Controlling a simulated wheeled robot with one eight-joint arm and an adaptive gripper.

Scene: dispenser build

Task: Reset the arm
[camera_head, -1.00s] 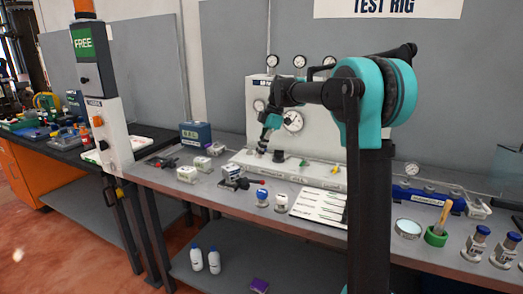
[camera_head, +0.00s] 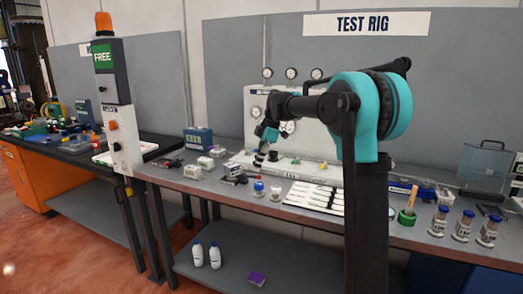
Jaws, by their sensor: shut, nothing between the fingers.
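My arm stands in the right half of the head view, with a teal shoulder and dark links. It reaches left over the bench, bent at the elbow. My gripper (camera_head: 259,160) points down in front of the test rig panel (camera_head: 322,130). It looks small and dark, shut and empty. From this angle I cannot tell how far above the bench it is. The panel is white with round gauges and stands at the back of the bench.
The grey bench (camera_head: 215,190) holds small boxes, a white tool sheet (camera_head: 315,197), a green cup (camera_head: 407,217) and several blue-capped jars (camera_head: 463,228). A status post (camera_head: 110,100) reading FREE stands at left. White bottles (camera_head: 197,255) are on the lower shelf.

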